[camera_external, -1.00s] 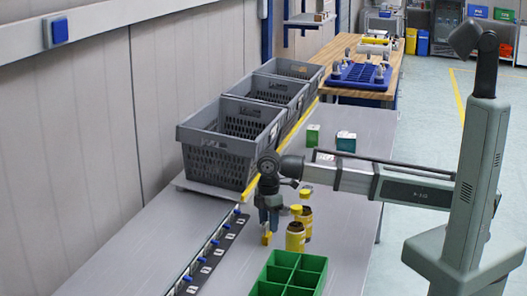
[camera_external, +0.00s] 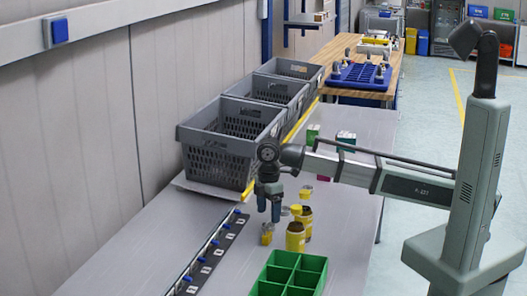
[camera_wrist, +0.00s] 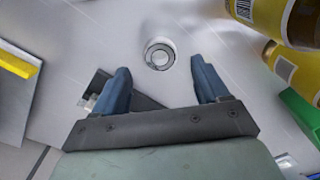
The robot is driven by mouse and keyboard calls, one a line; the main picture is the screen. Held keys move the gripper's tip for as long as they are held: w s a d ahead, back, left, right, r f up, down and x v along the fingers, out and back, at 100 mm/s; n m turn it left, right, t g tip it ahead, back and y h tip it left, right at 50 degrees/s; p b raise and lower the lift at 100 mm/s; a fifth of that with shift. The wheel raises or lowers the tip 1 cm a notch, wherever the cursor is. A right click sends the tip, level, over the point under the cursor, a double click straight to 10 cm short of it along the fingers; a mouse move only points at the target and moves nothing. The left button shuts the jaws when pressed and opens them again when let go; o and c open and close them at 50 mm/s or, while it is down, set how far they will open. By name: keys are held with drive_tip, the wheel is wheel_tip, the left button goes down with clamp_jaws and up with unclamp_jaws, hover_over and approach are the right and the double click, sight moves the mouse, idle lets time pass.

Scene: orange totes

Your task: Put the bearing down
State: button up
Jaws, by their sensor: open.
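The bearing (camera_wrist: 158,54) is a small metallic ring lying on the grey table in the wrist view, apart from both fingers and a little beyond their tips. My gripper (camera_wrist: 160,80) is open and empty, with its two blue fingers spread either side of the bearing's line. In the external view my gripper (camera_external: 269,215) points down over the table, left of the yellow jars. I cannot make out the bearing clearly in that view.
Yellow jars (camera_external: 295,237) stand close to the right of my gripper, with a small yellow item (camera_external: 266,234) below it. A green divided crate (camera_external: 290,275) is in front. Grey crates (camera_external: 215,157) stand behind, and a labelled rail (camera_external: 212,255) runs left.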

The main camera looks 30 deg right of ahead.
wheel_tip(320, 180, up, 8)
drive_tip(key=shift+f, duration=0.15)
drive_tip(key=shift+o, duration=0.4)
drive_tip(key=shift+r, duration=0.25)
